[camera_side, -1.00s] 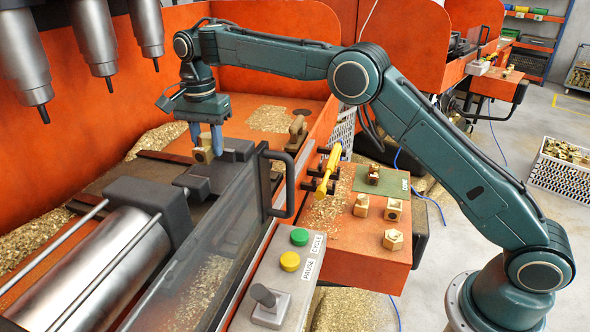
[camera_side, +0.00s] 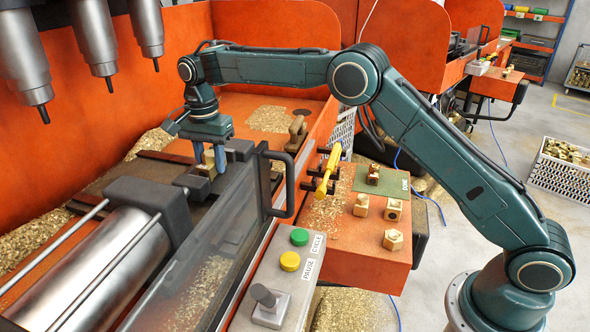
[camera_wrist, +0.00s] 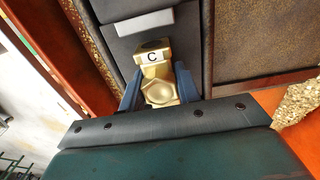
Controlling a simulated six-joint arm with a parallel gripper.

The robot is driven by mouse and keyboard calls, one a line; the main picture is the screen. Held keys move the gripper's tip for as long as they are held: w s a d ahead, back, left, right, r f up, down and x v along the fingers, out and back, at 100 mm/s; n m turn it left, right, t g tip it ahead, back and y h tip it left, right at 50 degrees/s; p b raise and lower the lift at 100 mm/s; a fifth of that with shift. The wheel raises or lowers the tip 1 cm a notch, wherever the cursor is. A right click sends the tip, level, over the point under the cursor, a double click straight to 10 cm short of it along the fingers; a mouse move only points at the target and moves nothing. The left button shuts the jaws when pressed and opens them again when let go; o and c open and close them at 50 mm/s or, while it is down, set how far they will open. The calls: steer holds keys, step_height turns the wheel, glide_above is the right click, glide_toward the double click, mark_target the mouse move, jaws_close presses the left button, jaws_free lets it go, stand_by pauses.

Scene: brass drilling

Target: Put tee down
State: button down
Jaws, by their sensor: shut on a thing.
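A brass tee (camera_wrist: 157,76) marked "C" is between the blue fingers of my gripper (camera_wrist: 158,90) in the wrist view. The gripper is shut on it. In the side view my gripper (camera_side: 209,162) points down at the dark vise jaws inside the orange machine, with the tee (camera_side: 207,171) at its fingertips. The tee is close to the dark block (camera_side: 238,150); whether it touches the vise is hidden. Other brass fittings (camera_side: 393,240) stand on the orange side shelf, and one (camera_side: 373,175) is on the green mat (camera_side: 398,186).
Drill spindles (camera_side: 105,50) hang at upper left. A clear guard (camera_side: 215,245) with a dark handle stands in front of the vise. A yellow-handled tool (camera_side: 329,170) is at the machine's edge. A button box (camera_side: 285,275) is in front. Brass chips lie around.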

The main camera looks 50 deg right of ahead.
mark_target(209, 153)
steer(key=c, duration=1)
jaws_free()
steer(key=shift+f, duration=0.1)
steer(key=shift+r, duration=3.9)
